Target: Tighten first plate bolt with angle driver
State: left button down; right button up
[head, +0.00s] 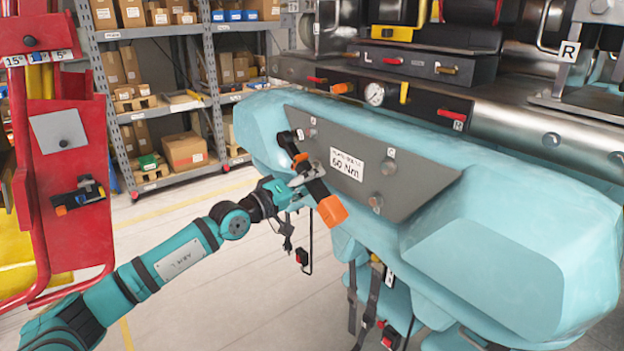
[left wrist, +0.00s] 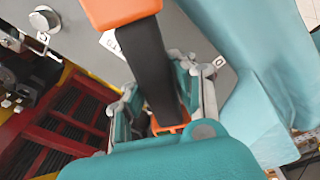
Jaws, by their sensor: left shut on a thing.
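A grey plate (head: 420,185) with a "60 Nm" label is on the front of the light-blue coaster body (head: 500,190). A round bolt (head: 388,168) shows right of the label, and another (head: 376,200) near the plate's lower edge. My left gripper (head: 302,182) is shut on the black angle driver (head: 318,190), which has an orange end (head: 332,211). The driver's dark head (head: 288,142) is at the plate's left end; whether it touches a bolt there is hidden. The left wrist view shows the driver (left wrist: 152,65) between the fingers (left wrist: 160,100). My right gripper is out of view.
Shelves with cardboard boxes (head: 185,150) stand behind at left. A red tool stand (head: 75,150) is at far left. A gauge (head: 375,94) and red-handled levers sit above the coaster body. Straps (head: 371,295) hang below it. The floor between stand and coaster is clear.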

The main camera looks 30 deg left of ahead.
pick_arm(q)
jog(key=shift+r+b+x, duration=0.2)
jog(key=shift+b+x, duration=0.1)
jog(key=shift+x, duration=0.75)
jog(key=shift+s, duration=0.1)
dwell(0.3)
dwell(0.7)
jog(key=shift+b+x, duration=0.65)
jog(key=shift+x, duration=0.25)
dwell(0.9)
jog(key=shift+d+b, duration=0.1)
jog(key=shift+b, duration=0.7)
dwell(2.2)
jog(key=shift+s, duration=0.1)
